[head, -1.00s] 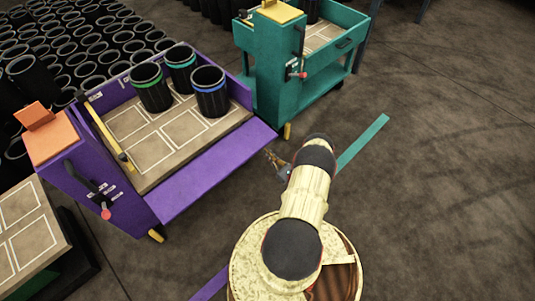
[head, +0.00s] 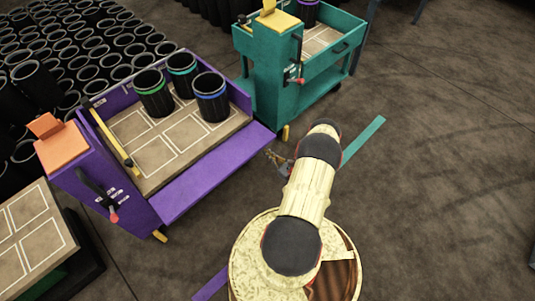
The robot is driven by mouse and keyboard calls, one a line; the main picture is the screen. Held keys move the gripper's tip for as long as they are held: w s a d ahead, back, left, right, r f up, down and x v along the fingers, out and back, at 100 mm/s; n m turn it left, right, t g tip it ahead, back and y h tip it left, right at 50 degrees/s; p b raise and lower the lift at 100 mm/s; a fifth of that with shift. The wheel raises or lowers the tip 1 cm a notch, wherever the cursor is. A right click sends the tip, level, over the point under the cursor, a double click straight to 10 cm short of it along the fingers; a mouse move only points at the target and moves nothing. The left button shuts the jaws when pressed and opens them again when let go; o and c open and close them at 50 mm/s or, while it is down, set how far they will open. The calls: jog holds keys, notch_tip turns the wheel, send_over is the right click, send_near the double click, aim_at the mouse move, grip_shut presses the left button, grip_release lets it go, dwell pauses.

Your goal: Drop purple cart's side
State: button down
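The purple cart (head: 95,185) stands at left centre. Its near side panel (head: 215,172) is folded down and slopes outward from the deck edge. Three black sleeves stand upright on its tan deck (head: 165,150): one with a green band (head: 155,95), one with a teal band (head: 183,75) and one with a blue band (head: 212,98). A lever with a red knob (head: 113,217) is on the cart's end post. My gripper (head: 272,157) is just right of the lowered panel's far corner, partly hidden behind my arm; its fingers are too small to read.
A teal cart (head: 270,85) stands behind, with a purple-banded sleeve (head: 308,12) on it. Many black sleeves (head: 75,50) crowd the back left. A tan-topped platform (head: 35,235) is at the lower left. Floor at right is clear, with a teal strip (head: 362,140).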

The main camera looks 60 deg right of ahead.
jog(key=s+a+f+b, duration=0.2)
jog(key=s+f, duration=0.3)
jog(key=s, duration=0.5)
jog(key=shift+a+f, duration=0.15)
jog(key=shift+a, duration=0.05)
